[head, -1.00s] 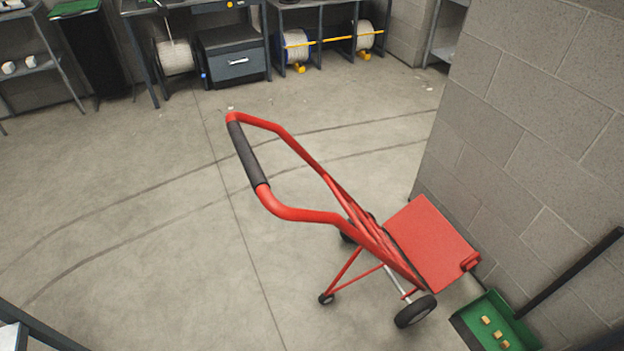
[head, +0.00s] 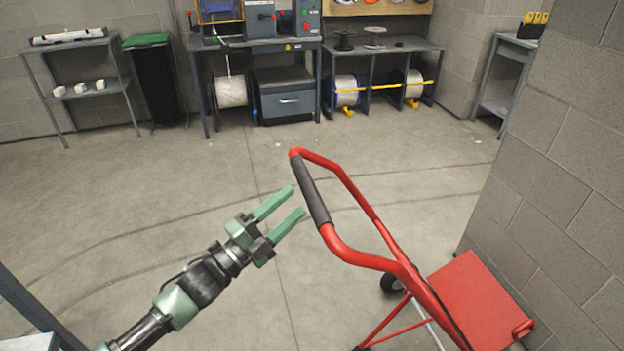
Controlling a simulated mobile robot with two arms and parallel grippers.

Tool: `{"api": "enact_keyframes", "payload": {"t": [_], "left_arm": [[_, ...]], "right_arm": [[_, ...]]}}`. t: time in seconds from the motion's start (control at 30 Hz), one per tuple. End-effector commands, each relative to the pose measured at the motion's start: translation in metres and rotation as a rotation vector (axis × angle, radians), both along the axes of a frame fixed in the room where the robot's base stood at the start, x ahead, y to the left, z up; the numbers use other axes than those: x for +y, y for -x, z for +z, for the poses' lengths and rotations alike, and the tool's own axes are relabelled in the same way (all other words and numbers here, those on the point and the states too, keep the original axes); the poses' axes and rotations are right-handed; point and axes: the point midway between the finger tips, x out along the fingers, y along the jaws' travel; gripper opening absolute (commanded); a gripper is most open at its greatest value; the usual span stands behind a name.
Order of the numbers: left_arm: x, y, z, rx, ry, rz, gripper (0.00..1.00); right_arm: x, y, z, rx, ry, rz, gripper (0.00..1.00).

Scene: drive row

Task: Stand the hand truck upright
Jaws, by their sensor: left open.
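The red hand truck (head: 365,262) stands tilted, its black-gripped handle (head: 312,190) leaning up and to the left. Its flat red toe plate (head: 478,301) is near the block wall at the right. One wheel (head: 392,284) shows; the lower part of the frame is cut off by the bottom edge. My left gripper (head: 297,203) has green fingers, open and empty, just left of the handle grip and pointing at it. I cannot tell whether they touch. My right gripper is not in view.
A grey block wall (head: 570,180) rises close on the right. A workbench (head: 262,45), shelves (head: 85,89) and cable spools (head: 232,91) line the back. The concrete floor (head: 150,190) at the left and middle is clear.

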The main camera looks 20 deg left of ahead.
Motion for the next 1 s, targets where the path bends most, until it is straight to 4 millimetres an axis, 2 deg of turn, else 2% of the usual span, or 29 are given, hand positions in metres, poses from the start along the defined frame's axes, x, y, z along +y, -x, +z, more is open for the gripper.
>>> {"api": "enact_keyframes", "payload": {"t": [0.03,0.17,0.4,0.7,1.0], "left_arm": [[-0.005,0.004,0.012,-0.035,-0.011,-0.016,0.5],[-0.012,0.004,0.027,-0.07,-0.023,-0.028,0.5],[-0.029,-0.025,0.04,-0.07,-0.02,-0.026,0.5],[-0.046,-0.053,0.048,-0.064,-0.021,-0.027,0.5],[-0.048,-0.056,0.049,-0.063,-0.021,-0.026,0.5]], "right_arm": [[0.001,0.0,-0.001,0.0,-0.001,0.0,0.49],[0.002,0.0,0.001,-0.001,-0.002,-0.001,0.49],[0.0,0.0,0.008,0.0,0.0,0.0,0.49],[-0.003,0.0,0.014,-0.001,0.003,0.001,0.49],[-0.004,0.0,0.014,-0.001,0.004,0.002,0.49]]}}
